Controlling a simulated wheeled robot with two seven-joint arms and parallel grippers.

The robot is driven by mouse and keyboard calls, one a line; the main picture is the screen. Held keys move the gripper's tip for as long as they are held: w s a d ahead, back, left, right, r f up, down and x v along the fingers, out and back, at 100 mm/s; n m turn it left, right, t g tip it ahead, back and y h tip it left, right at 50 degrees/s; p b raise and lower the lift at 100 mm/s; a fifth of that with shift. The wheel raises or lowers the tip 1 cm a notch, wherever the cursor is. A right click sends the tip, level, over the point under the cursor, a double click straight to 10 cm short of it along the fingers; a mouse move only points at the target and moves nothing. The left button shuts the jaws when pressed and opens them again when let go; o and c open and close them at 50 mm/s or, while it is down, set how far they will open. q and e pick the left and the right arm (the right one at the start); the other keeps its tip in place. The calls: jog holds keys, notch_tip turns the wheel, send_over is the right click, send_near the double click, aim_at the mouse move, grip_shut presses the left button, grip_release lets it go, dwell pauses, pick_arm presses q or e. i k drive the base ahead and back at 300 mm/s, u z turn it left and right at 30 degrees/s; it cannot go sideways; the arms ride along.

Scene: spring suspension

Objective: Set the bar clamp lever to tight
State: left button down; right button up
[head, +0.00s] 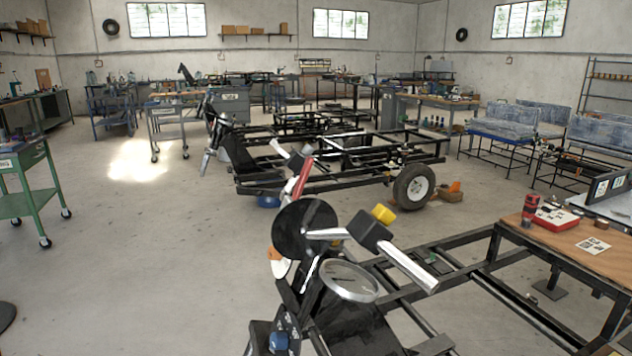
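A vehicle front end stands in the foreground, with a round headlight (349,281), a round black disc (305,229) and a silver bar (408,267). The silver bar runs down to the right from a black block (367,230). A yellow piece (384,213) sits just behind the block. I cannot make out which part is the bar clamp lever or how it is set. Neither of my grippers shows in this view.
A black chassis frame (463,256) extends right from the front end. A wood-topped table (561,238) at right carries a red box (556,219) and red can (531,206). A second chassis with a wheel (414,186) stands behind. Floor at left (120,260) is clear; a green cart (33,185) stands beyond.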

aim_at(308, 163)
jog(key=k, duration=0.7)
jog(key=u, duration=0.5)
jog(key=i, duration=1.45)
jog(key=z, duration=0.35)
